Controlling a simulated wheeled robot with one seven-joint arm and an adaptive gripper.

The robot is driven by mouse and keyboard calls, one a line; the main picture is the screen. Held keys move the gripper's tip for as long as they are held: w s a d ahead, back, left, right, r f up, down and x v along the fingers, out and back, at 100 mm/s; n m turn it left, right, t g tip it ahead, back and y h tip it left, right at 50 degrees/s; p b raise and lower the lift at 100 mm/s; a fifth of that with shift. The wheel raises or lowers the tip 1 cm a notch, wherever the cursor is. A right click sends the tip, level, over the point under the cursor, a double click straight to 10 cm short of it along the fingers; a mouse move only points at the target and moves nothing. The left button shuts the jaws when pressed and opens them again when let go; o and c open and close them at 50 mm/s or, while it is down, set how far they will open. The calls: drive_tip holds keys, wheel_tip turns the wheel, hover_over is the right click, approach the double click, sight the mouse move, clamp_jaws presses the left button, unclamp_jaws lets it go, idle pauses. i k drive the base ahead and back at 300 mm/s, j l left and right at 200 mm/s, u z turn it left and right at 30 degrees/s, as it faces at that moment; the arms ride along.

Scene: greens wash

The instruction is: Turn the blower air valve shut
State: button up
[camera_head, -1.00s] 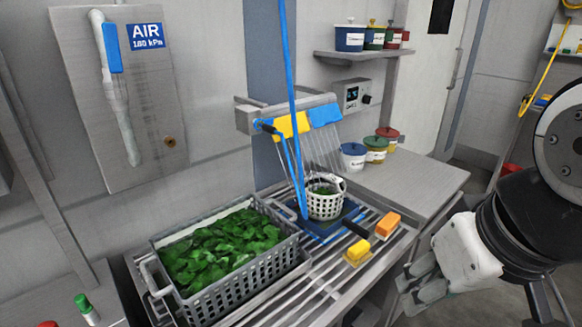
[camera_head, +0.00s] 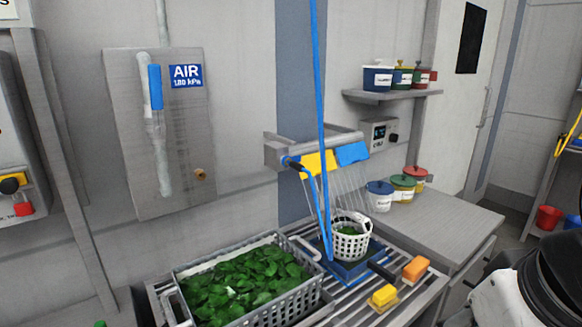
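The air valve has a blue lever handle (camera_head: 155,87) on a white vertical pipe (camera_head: 159,140), mounted on a grey wall panel (camera_head: 190,130) at the upper left. The handle stands upright, in line with the pipe. A blue AIR label (camera_head: 186,76) reading 180 kPa is beside it. A small brass fitting (camera_head: 200,174) sits low on the panel. My arm shows at the lower right corner, far from the valve. My gripper's fingers are outside the picture.
A grey crate of greens (camera_head: 250,290) stands on the slatted bench below the panel. A white basket (camera_head: 350,242) sits on a blue base, with a blue hose (camera_head: 322,120) hanging in front. Yellow (camera_head: 383,297) and orange (camera_head: 416,269) blocks lie nearby. A red lockout-like part (camera_head: 23,208) is at far left.

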sight(154, 71)
drive_tip(key=k+u, duration=0.15)
drive_tip(key=u, duration=0.25)
drive_tip(key=i+j+u, duration=0.15)
drive_tip(key=j+u, duration=0.15)
drive_tip(key=u, duration=0.15)
